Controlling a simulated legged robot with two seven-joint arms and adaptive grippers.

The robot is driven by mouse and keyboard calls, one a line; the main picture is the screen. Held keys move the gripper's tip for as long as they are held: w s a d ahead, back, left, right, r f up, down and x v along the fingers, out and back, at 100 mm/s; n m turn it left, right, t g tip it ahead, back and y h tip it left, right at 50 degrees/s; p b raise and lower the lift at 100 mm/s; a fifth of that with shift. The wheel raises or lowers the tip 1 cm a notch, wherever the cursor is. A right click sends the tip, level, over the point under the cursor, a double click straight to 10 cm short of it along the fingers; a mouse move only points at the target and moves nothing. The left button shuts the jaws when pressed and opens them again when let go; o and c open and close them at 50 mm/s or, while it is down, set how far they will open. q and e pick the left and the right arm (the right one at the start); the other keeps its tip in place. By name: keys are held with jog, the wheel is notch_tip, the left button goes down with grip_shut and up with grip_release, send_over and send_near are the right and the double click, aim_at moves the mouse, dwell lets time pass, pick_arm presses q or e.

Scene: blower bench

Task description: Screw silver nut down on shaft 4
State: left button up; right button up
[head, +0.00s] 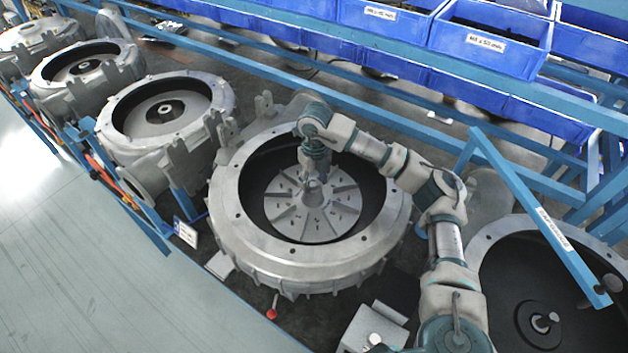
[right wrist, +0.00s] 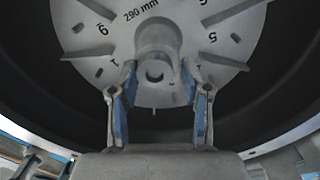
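In the head view my right gripper (head: 313,188) points down at the centre of a grey finned impeller (head: 330,215) inside a large round blower housing (head: 290,262). In the right wrist view my right gripper (right wrist: 157,76) has its two fingers apart, one on each side of the impeller's central hub (right wrist: 158,40). A round grey end with a dark hole (right wrist: 155,71) lies between the fingertips, with narrow gaps beside it. I cannot tell whether this is the silver nut or the shaft end. No separate nut is clear. My left gripper is not in view.
Several other open blower housings stand left (head: 165,112), and another with a bare central shaft (head: 545,320) is at the right. Blue bins (head: 490,45) line the back behind blue rails. A blue angled bar (head: 535,210) stands right of my arm.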

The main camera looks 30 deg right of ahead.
jog(key=c, duration=0.5)
grip_shut()
jog(key=shift+a+r, duration=0.1)
jog(key=shift+a, duration=0.05)
jog(key=m, duration=0.5)
jog(key=shift+p, duration=0.35)
jog(key=m+p, duration=0.1)
jog(key=m, duration=0.4)
jog(key=shift+m, duration=0.3)
jog(key=m, duration=0.3)
jog(key=shift+w+m+p, duration=0.1)
jog(key=shift+m+p, duration=0.2)
jog(key=m+p, duration=0.1)
jog(key=m, duration=0.2)
jog(key=shift+m, duration=0.4)
jog(key=m+p, duration=0.1)
jog(key=m, duration=0.4)
jog(key=shift+m, duration=0.4)
jog(key=shift+d+m+p, duration=0.2)
jog(key=shift+m+p, duration=0.25)
jog(key=shift+m, duration=0.45)
